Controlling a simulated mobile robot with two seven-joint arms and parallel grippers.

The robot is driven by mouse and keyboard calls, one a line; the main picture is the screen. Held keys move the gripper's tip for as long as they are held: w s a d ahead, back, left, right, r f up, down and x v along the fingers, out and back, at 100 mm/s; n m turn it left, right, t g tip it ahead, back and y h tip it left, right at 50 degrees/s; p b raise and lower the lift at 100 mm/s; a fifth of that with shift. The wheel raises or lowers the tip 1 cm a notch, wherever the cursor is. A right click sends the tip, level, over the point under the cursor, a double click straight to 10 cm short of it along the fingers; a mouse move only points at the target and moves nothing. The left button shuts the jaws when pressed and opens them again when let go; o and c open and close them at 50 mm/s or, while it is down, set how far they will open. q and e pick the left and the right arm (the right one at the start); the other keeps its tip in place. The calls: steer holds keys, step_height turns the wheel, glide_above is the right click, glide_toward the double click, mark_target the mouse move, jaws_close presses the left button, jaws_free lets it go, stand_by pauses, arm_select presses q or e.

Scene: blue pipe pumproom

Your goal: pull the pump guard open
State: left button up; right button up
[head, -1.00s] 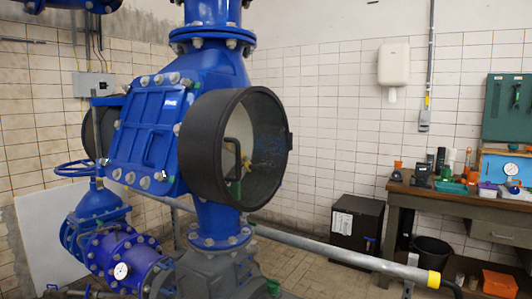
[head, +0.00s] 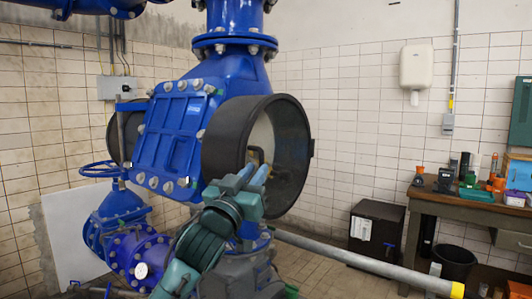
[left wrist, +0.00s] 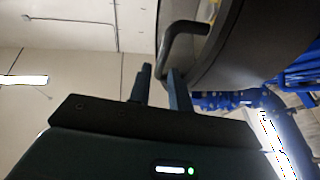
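The pump guard is a black round drum (head: 226,138) with a clear, glassy front face, on the blue pump body. It looks closed. Its dark bent handle (head: 257,152) sits on the front face, partly hidden by my gripper. My left gripper (head: 256,174) reaches up from below, its fingertips at the handle. The guard's rim (left wrist: 235,50) is at the upper right. My right gripper is not in view.
The blue pump and pipes (head: 180,130) stand left of and behind the guard. A grey pipe (head: 350,262) runs low to the right. A workbench (head: 470,208) with tools and a black cabinet (head: 377,230) stand at the right. The space right of the guard is clear.

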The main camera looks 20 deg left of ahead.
arm_select(q)
steer(key=a+p+x, duration=0.1)
steer(key=x, duration=0.5)
steer(key=shift+d, duration=0.5)
jaws_close()
